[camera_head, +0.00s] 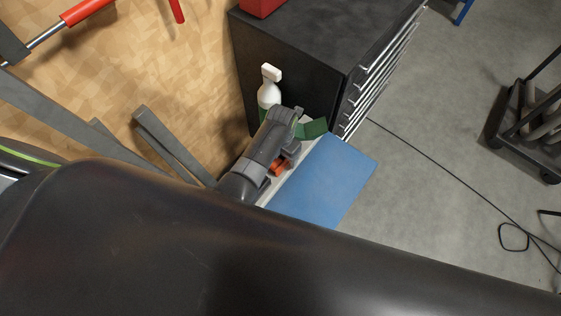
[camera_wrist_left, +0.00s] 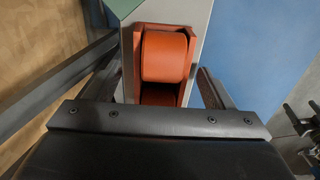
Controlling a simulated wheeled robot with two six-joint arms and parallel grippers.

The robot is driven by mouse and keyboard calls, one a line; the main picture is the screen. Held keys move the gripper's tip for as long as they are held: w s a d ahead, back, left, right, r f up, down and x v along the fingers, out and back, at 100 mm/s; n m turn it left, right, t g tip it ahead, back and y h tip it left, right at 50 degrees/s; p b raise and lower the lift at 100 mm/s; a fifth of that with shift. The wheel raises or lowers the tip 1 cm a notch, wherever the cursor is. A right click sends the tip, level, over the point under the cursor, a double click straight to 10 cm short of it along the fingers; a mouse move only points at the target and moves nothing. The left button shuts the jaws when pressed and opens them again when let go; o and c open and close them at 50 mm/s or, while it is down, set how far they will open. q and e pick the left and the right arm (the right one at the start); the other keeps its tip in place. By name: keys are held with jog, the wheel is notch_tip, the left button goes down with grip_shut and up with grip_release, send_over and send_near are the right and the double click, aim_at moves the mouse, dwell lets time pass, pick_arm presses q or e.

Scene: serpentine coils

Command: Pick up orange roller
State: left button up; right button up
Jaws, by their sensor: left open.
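The orange roller (camera_wrist_left: 163,55) shows in the left wrist view, sitting in an orange-red bracket (camera_wrist_left: 160,97) on a pale grey face. In the head view only a bit of orange (camera_head: 277,168) shows beside my left gripper (camera_head: 286,153), which partly covers it. In the left wrist view my left gripper (camera_wrist_left: 160,75) is open, with one dark finger on each side of the roller and bracket. I cannot tell whether the fingers touch them. My right gripper is not in view.
A blue panel (camera_head: 320,181) lies right of the gripper, with a green piece (camera_head: 312,128) near it. A white spray bottle (camera_head: 269,92) stands behind, close to a black drawer cabinet (camera_head: 300,48). Grey bars (camera_head: 172,145) lie left. Grey floor (camera_head: 430,190) is open at right, crossed by a cable.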

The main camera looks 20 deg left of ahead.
pick_arm(q)
jog(key=c, duration=1.4)
jog(key=shift+c, duration=0.4)
